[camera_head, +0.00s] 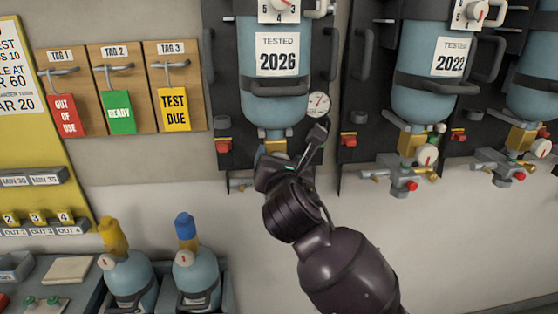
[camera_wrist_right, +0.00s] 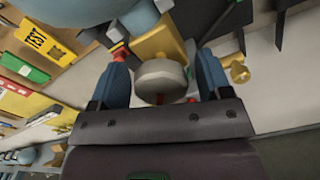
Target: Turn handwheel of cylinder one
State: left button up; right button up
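Cylinder one (camera_head: 268,97) is the blue bottle labelled TESTED 2026, mounted upright on a dark wall panel. My right gripper (camera_head: 290,160) is just below it in the head view and covers most of its valve. In the right wrist view, a grey round handwheel (camera_wrist_right: 160,80) lies between the two blue fingers of my right gripper (camera_wrist_right: 162,85). The fingers stand apart, one on each side of the wheel, with a narrow gap visible at each side. The yellow valve body (camera_wrist_right: 158,45) is behind the wheel. My left gripper is out of view.
A round gauge (camera_head: 318,104) sits right of cylinder one's neck. Cylinder two (camera_head: 425,95), labelled 2022, and another cylinder (camera_head: 532,90) hang to the right. Tag boards (camera_head: 115,88) hang on the left. Two small blue cylinders (camera_head: 196,275) stand in holders at lower left.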

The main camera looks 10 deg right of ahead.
jog(key=shift+o, duration=0.2)
pick_arm(q)
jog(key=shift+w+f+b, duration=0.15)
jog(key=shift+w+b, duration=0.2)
jog(key=shift+b, duration=0.3)
pick_arm(e)
jog(key=s, duration=1)
jog(key=shift+s, duration=0.4)
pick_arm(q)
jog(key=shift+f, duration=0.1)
